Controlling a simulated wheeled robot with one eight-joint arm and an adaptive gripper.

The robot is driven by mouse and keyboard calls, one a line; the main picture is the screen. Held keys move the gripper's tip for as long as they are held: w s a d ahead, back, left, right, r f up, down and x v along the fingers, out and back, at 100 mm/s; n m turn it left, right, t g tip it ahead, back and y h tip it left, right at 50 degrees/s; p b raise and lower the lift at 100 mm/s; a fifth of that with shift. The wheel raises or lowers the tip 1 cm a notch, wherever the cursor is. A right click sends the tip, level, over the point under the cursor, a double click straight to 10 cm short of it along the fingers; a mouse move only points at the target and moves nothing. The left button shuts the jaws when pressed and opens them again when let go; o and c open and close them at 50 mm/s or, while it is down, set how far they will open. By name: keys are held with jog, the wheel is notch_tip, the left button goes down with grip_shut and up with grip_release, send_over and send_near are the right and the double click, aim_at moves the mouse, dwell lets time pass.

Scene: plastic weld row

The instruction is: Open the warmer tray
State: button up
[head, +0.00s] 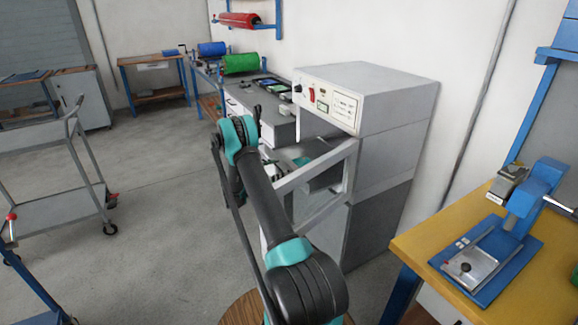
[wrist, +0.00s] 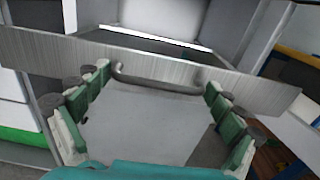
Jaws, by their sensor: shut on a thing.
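The warmer (head: 385,100) is a grey cabinet with a control panel, at the middle right of the head view. In the wrist view its tray has a long brushed-metal front (wrist: 250,87) with a grey bar handle (wrist: 160,85). Behind the metal front, a dark gap and a pale inner wall show. How far out the tray stands is hard to tell. In the head view my arm hides most of the gripper and handle.
A yellow-topped bench (head: 420,245) with a blue press (head: 520,220) stands at the right. A grey cart (head: 65,195) is at the left. A bench with green (head: 241,64) and blue rolls runs along the wall. The floor between cart and warmer is clear.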

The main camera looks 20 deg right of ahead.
jog(key=shift+s+a, duration=0.1)
jog(key=shift+a, duration=1.1)
jog(key=o, duration=1.3)
jog(key=shift+o, duration=0.2)
jog(key=a, duration=1.2)
jog(key=shift+s, duration=0.45)
